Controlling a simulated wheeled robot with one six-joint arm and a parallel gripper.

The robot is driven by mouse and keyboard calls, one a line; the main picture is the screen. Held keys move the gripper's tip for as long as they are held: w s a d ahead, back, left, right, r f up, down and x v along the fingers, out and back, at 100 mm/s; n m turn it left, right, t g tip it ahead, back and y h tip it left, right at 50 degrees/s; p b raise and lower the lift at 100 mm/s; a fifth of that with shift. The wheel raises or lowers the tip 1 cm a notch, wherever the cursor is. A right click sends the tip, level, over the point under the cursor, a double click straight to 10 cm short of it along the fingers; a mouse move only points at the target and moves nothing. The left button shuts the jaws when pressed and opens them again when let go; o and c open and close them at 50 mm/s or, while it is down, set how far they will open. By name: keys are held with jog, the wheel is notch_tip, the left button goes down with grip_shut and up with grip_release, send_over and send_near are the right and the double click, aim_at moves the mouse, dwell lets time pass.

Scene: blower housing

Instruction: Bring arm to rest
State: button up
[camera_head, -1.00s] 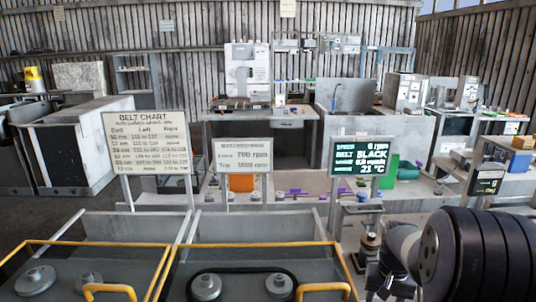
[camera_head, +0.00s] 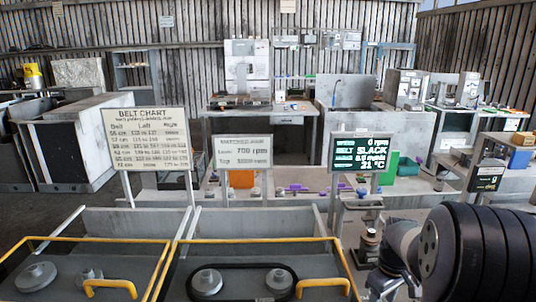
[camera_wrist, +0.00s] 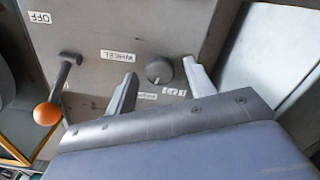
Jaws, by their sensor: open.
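My arm stands at the lower right of the head view, its dark ribbed link largest. My gripper (camera_head: 392,287) shows at its end, low and partly cut off by the bottom edge. In the wrist view, my gripper (camera_wrist: 160,68) is open and empty. Its two fingers point at a grey panel (camera_wrist: 100,30) with a round knob (camera_wrist: 159,70) beyond and between the fingertips. I cannot tell whether the fingers touch the panel. A lever with an orange ball (camera_wrist: 47,113) is left of the fingers.
Two yellow-railed bays (camera_head: 90,243) are in front; the right one holds a black belt (camera_head: 240,266) around two pulleys. A belt chart (camera_head: 147,140), an rpm sign (camera_head: 243,152) and a display (camera_head: 360,154) reading 0 rpm stand behind. Benches fill the back.

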jog(key=shift+r+n, duration=0.1)
jog(key=shift+n, duration=0.3)
notch_tip(320, 180, up, 11)
jog(key=shift+f, duration=0.2)
jog(key=shift+a, duration=0.1)
